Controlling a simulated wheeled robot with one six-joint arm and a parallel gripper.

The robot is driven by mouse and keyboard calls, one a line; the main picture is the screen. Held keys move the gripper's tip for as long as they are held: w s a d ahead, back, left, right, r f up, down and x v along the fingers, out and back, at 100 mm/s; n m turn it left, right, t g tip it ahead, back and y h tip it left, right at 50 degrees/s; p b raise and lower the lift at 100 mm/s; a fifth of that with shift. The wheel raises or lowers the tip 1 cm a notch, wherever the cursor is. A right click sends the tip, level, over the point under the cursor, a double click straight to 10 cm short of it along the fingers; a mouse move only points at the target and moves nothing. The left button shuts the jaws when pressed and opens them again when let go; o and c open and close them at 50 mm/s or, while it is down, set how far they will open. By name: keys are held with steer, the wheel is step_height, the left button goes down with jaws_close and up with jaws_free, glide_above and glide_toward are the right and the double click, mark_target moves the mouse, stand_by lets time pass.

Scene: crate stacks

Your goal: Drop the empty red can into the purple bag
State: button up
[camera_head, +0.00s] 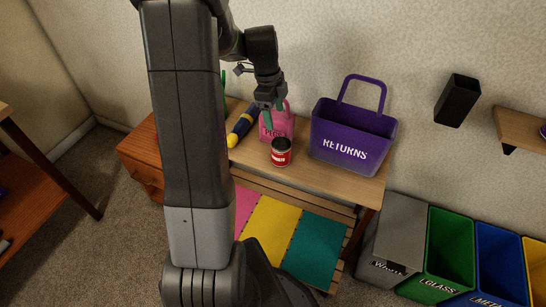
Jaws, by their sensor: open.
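A red can (281,152) with a dark top and a pale label stands upright near the front edge of the wooden table. The purple bag (345,156), marked "RETURNS" and with a raised handle, stands to the right of the can, apart from it. Its top is open. My gripper (268,108) is open above and behind the can, in front of a pink container (276,126). I cannot tell whether it touches the pink container. Whether the can is empty does not show.
A blue and yellow object (243,125) lies left of the pink container. A small wooden cabinet (143,160) stands at left. Grey (396,229), green (446,246) and blue (498,264) bins stand on the floor at right. A black holder (457,100) is on the wall.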

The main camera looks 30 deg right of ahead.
steer(key=b, duration=0.1)
glide_above(281, 145)
steer(key=s+a, duration=0.2)
step_height(281, 145, down, 8)
steer(key=shift+m, duration=0.4)
steer(key=shift+s+d+f+b, duration=0.15)
steer(key=shift+d+f, duration=0.05)
steer(key=shift+f, duration=1.2)
steer(key=shift+s+d+f+b, duration=0.1)
steer(key=shift+d+f+b, duration=0.05)
steer(key=shift+f, duration=1.25)
steer(key=shift+c, duration=0.4)
steer(key=c, duration=0.7)
steer(key=shift+r, duration=0.1)
steer(key=shift+c, duration=0.2)
step_height(281, 145, up, 10)
steer(key=p, duration=0.1)
